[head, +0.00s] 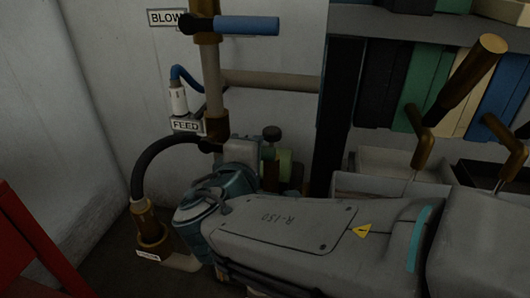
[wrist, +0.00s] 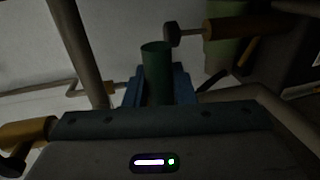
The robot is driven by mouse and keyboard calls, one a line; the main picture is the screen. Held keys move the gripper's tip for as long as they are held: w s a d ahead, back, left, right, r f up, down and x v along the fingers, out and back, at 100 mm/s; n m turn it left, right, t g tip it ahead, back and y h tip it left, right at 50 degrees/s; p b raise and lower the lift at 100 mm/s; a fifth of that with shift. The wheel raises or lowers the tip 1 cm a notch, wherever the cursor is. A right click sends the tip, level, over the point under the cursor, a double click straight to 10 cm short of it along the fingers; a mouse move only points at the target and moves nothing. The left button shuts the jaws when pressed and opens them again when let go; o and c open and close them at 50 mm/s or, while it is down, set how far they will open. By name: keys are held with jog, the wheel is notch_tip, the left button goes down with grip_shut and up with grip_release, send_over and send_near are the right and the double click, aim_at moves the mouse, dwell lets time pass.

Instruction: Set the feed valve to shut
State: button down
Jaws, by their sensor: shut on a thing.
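The feed valve (head: 215,129) is a brass body on the vertical pipe, beside the white FEED label (head: 187,125). My gripper (head: 245,150) is at the valve's right side, and my own arm covers much of the area below. In the wrist view, a green handle (wrist: 157,72) stands between the blue fingers of my gripper (wrist: 157,88), which is shut on it. The handle's end shows just past the gripper in the head view (head: 269,152). Its joint with the valve is hidden, so its exact angle is hard to tell.
Above is a valve with a blue lever (head: 247,26) by the BLOW label (head: 167,18). A black hose (head: 150,160) curves down to a brass fitting (head: 150,228). A red frame (head: 25,245) stands at left. A shelf with coloured binders (head: 420,85) is at right.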

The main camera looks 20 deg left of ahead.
jog(key=shift+f, duration=0.2)
dwell(0.4)
jog(key=c, duration=1.3)
grip_release()
jog(key=shift+o, duration=0.2)
jog(key=shift+s+r, duration=0.1)
jog(key=shift+s, duration=0.05)
jog(key=p+v, duration=0.3)
jog(key=v, duration=1)
jog(key=shift+s, duration=0.3)
jog(key=shift+d, duration=0.15)
